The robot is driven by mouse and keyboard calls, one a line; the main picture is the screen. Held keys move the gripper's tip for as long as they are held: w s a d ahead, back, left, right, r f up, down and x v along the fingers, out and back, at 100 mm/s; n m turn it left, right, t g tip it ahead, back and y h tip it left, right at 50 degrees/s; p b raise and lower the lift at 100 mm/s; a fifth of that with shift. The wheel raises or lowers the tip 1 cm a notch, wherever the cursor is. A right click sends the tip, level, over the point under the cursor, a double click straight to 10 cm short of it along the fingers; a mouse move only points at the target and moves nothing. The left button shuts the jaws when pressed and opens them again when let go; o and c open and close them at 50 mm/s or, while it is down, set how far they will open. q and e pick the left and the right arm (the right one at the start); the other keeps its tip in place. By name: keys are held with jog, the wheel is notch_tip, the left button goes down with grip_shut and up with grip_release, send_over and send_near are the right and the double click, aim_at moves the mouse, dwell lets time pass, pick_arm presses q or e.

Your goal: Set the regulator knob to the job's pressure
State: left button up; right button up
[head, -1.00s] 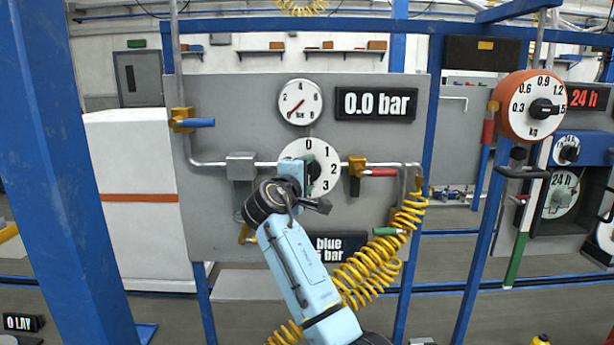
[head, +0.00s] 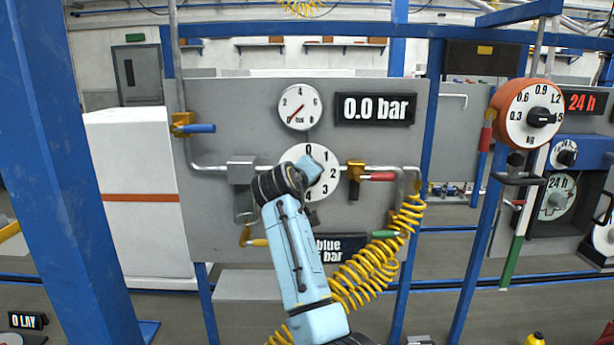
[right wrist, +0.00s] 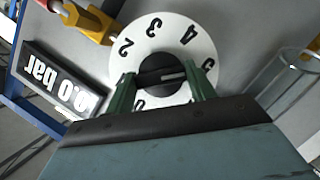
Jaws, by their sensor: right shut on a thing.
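The regulator's white dial (head: 329,164), numbered from 0, is on the grey panel, partly covered by my right arm. In the right wrist view the green fingers of my right gripper (right wrist: 161,82) are shut on the black regulator knob (right wrist: 160,62), one finger on each side. A light line on the knob lies toward the 5 side; its exact setting is hard to tell. The round gauge (head: 307,97) above has its red needle at 0. The display (head: 376,107) reads 0.0 bar. The job sign (head: 352,246) reads "blue" and "bar"; its figure is hidden by my arm.
A blue-handled valve (head: 197,128) is left of the dial and a red-handled valve (head: 375,177) is right of it. A coiled yellow hose (head: 372,265) hangs beside my arm. An orange dial (head: 527,112) stands further right. Blue posts frame the panel.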

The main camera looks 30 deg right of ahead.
dwell(0.3)
jog(key=o, duration=1)
jog(key=shift+s, duration=0.1)
jog(key=b+v, duration=0.1)
jog(key=v, duration=1.2)
jog(key=shift+s+r+b, duration=0.1)
jog(key=shift+r+b, duration=0.05)
jog(key=shift+b, duration=0.2)
